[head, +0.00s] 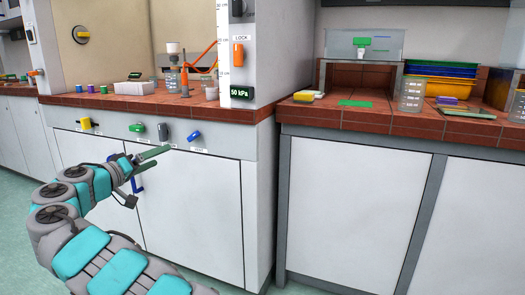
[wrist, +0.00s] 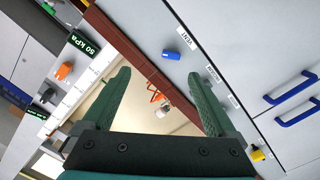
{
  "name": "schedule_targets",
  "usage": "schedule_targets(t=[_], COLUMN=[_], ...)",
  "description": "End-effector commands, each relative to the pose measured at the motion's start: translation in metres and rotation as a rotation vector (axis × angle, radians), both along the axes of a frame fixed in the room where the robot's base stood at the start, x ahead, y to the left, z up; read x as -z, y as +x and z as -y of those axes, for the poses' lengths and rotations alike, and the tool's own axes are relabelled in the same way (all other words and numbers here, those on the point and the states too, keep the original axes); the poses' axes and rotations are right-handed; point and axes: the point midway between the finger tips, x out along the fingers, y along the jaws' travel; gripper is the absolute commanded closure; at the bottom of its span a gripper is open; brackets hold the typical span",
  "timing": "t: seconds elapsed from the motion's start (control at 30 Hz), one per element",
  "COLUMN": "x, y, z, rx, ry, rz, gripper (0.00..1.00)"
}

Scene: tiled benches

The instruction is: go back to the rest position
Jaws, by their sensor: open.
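My gripper (head: 154,158) is in front of the left bench's cabinet, near the row of knobs below the tiled top. In the wrist view my gripper (wrist: 165,98) shows two green fingers spread apart with nothing between them. In the head view my arm reaches up from the lower left, in front of the cabinet doors. The blue knob (head: 193,136) is just right of the fingers; it also shows in the wrist view (wrist: 171,55). I cannot tell whether a fingertip touches the cabinet front.
The left bench (head: 150,103) holds a white box (head: 128,88), a beaker and small bottles. A panel with an orange lock switch (head: 238,54) stands at its right end. The right bench (head: 375,118) holds a beaker (head: 411,95), stacked trays (head: 437,86) and a green mat (head: 355,103).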

Motion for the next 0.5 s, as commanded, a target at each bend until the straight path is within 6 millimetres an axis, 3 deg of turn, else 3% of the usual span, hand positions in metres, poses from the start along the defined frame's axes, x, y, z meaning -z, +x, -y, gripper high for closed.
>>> schedule_targets(t=[0.27, 0.37, 0.5], x=[-0.009, -0.01, -0.012], y=[0.02, 0.025, 0.026], z=[0.069, 0.11, 0.19], rx=[0.092, 0.144, 0.242], ry=[-0.06, -0.085, -0.102], rz=[-0.088, -0.146, -0.26], gripper=[0.07, 0.07, 0.07])
